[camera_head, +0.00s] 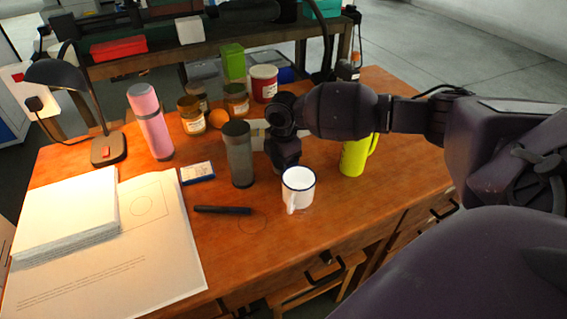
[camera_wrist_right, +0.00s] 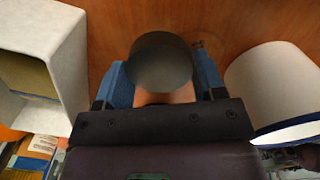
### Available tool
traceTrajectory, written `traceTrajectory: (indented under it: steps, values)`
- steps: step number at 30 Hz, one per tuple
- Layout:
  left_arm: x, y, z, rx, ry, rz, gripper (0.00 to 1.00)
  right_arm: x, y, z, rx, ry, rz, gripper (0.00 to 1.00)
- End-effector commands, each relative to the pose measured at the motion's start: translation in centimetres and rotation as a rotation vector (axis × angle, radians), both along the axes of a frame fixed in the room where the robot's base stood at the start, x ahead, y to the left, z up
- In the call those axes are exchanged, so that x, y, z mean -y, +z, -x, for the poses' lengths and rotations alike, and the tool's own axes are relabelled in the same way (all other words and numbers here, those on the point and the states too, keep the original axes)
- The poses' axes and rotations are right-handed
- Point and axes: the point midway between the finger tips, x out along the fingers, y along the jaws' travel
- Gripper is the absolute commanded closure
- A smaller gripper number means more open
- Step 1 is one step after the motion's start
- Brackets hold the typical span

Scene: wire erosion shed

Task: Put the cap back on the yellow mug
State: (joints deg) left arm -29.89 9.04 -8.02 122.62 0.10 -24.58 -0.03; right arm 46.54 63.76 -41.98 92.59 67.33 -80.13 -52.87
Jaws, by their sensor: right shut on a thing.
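The yellow mug (camera_head: 355,156) stands upright at the right of the table, its handle to the right. My right forearm covers its top in the head view. My right gripper (camera_head: 285,162) is left of it, behind the white enamel mug (camera_head: 298,189). In the right wrist view my right gripper (camera_wrist_right: 163,80) is shut, its blue fingers on either side of a dark grey round piece, which looks like the cap (camera_wrist_right: 160,62). The cap cannot be made out in the head view. My left gripper is not in view.
A dark grey tumbler (camera_head: 239,160) stands left of my right gripper. A white box (camera_head: 258,134) is behind it and shows in the wrist view (camera_wrist_right: 72,50). The front right is clear.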

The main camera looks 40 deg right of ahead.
Motion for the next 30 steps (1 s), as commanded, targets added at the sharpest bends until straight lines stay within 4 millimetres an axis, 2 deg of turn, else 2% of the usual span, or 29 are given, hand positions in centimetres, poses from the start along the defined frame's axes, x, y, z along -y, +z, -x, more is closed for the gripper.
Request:
traceTrajectory:
  steps: [5, 10, 18, 24, 30]
  values:
    - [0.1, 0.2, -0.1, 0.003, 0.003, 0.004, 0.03, 0.0, 0.4, 0.0, 0.002, 0.000, 0.000, 0.59]
    - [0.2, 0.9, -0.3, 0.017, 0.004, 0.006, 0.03, 0.0, 2.6, -0.1, 0.007, 0.000, 0.000, 0.59]
    - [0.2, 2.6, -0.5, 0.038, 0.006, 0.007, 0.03, 0.0, 9.3, -0.1, 0.012, 0.000, -0.001, 0.59]
    - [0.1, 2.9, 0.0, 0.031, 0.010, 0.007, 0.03, 0.0, 14.2, -0.1, 0.009, -0.001, 0.000, 0.59]
    - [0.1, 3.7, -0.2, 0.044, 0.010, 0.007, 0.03, 0.0, 17.8, -0.1, 0.006, -0.001, -0.002, 0.59]
